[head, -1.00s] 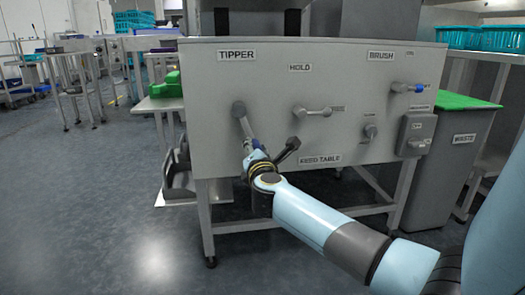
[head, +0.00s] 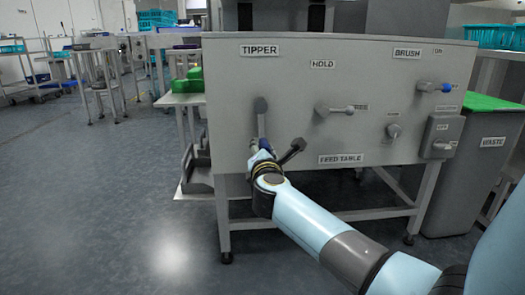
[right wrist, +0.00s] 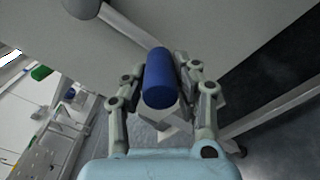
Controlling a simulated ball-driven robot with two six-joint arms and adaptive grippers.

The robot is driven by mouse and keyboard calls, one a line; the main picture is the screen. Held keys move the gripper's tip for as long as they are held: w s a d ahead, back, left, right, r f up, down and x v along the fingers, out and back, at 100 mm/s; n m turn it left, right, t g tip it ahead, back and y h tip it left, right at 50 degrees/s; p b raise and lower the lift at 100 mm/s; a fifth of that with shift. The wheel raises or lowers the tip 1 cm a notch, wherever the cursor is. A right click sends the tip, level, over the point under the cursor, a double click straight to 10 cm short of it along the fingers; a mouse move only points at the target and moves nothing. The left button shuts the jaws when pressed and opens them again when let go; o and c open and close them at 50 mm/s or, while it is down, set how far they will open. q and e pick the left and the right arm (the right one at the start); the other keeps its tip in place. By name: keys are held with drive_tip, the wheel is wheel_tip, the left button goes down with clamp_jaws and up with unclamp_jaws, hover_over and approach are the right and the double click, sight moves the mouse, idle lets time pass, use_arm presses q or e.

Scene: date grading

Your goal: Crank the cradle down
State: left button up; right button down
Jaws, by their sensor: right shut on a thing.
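The crank under the TIPPER label has its hub (head: 260,104) on the left part of the grey panel (head: 290,130). Its arm hangs nearly straight down. My right gripper (head: 263,148) is at the arm's lower end and is shut on the blue crank handle (right wrist: 158,78). In the right wrist view the handle stands between my two fingers (right wrist: 160,100). I cannot make out the cradle for certain; a grey curved part (head: 190,165) shows low at the panel's left side. My left gripper is not in view.
The HOLD lever (head: 335,109), a small knob (head: 394,131) and a switch box (head: 441,136) are further right. A grey waste bin (head: 470,170) stands at the right. The floor at left is open.

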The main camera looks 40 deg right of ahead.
drive_tip(key=shift+w+a+r, duration=0.1)
drive_tip(key=shift+w+r, duration=0.05)
drive_tip(key=shift+r, duration=0.25)
drive_tip(key=c, duration=1)
unclamp_jaws()
drive_tip(key=shift+a+r, duration=0.1)
drive_tip(key=shift+c, duration=0.2)
drive_tip(key=shift+s+f, duration=0.2)
drive_tip(key=shift+s, duration=0.05)
drive_tip(key=v, duration=1.1)
drive_tip(key=shift+s, duration=0.25)
drive_tip(key=shift+a, duration=0.1)
